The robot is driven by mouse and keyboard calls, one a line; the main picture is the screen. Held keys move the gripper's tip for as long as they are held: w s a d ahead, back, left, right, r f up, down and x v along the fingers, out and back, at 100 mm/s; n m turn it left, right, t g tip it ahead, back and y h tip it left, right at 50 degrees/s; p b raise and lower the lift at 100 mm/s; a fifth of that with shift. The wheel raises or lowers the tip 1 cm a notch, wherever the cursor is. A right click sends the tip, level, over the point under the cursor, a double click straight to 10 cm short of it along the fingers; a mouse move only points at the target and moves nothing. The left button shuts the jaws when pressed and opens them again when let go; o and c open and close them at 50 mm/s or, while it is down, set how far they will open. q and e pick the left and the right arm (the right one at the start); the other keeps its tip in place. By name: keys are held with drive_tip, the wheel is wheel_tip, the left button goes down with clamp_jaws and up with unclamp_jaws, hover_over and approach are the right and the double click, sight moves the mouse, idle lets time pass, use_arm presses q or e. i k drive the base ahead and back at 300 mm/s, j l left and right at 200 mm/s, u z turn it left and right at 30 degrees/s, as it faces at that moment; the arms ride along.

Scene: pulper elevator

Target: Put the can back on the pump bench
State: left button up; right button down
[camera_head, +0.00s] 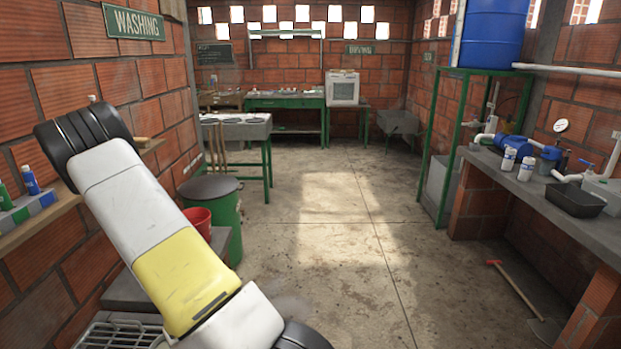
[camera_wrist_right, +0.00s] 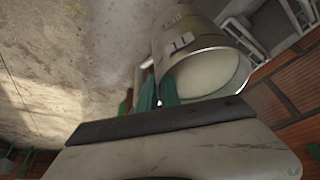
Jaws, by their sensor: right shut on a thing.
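A dull metal can (camera_wrist_right: 185,38) with a pale marked label fills the upper middle of the right wrist view, tilted, its round whitish end toward the camera. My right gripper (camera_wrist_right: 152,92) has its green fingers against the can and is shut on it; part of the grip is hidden. The pump bench (camera_head: 498,172) runs along the right wall in the head view. It carries a blue pump (camera_head: 512,143), a gauge, two white bottles (camera_head: 509,158) and a black tray (camera_head: 575,200). No gripper shows in the head view; only an arm crosses its left side.
A green drum (camera_head: 213,198) and red bucket (camera_head: 198,222) stand at left. The middle floor is clear.

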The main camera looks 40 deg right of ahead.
sight(539, 189)
drive_tip(key=l+z, duration=0.9)
drive_tip(key=i+l+z, duration=0.1)
drive_tip(key=l+z, duration=0.15)
drive_tip(key=z, duration=0.25)
drive_tip(key=i+l+z, duration=0.25)
drive_tip(key=l, duration=0.3)
drive_tip(key=i+l+z, duration=0.25)
drive_tip(key=l, duration=0.3)
drive_tip(key=i+l+z, duration=0.25)
drive_tip(key=i+l, duration=0.95)
drive_tip(key=l, duration=0.1)
